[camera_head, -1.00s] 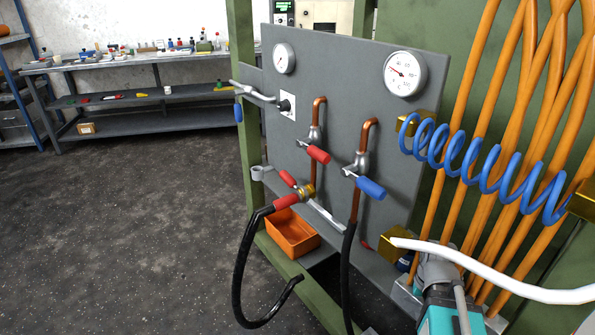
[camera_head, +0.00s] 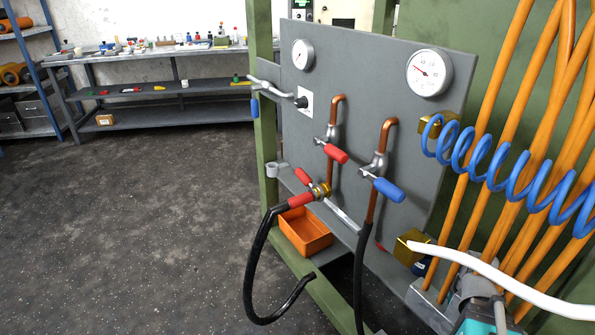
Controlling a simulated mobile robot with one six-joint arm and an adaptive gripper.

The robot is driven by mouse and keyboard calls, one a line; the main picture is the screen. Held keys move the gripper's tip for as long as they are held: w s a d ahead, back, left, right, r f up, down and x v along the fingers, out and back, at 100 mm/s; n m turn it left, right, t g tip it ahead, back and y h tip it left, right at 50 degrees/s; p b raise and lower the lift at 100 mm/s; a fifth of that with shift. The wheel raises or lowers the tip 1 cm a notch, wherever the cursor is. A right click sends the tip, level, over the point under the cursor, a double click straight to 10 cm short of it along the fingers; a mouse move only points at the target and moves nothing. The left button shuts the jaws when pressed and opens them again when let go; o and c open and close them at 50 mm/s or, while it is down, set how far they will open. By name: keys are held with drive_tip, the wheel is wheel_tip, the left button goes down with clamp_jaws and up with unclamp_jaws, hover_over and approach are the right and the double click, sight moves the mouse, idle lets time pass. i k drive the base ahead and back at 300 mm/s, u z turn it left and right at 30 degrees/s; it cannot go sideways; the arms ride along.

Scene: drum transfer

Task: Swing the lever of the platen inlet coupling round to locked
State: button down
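A brass coupling (camera_head: 321,190) sits in front of the grey panel, left of the lower pipes. A black hose (camera_head: 252,262) with a red sleeve (camera_head: 301,200) joins it from the left. A short red lever (camera_head: 303,176) sticks out from the coupling, up and to the left. No label shows which coupling is the platen inlet, and no locked mark can be made out. Above it is a valve with a red handle (camera_head: 336,153); to the right is a valve with a blue handle (camera_head: 388,190). My gripper is not in view.
The grey panel (camera_head: 375,75) carries two gauges (camera_head: 303,54) (camera_head: 428,72). An orange bin (camera_head: 305,232) sits below the coupling. A coiled blue hose (camera_head: 505,172), orange pipes (camera_head: 487,100) and a white tube (camera_head: 500,275) crowd the right. The floor (camera_head: 150,230) at left is clear.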

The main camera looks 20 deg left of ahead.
sight(301, 174)
drive_tip(key=k, duration=0.85)
drive_tip(key=u, duration=0.5)
drive_tip(key=i, duration=1)
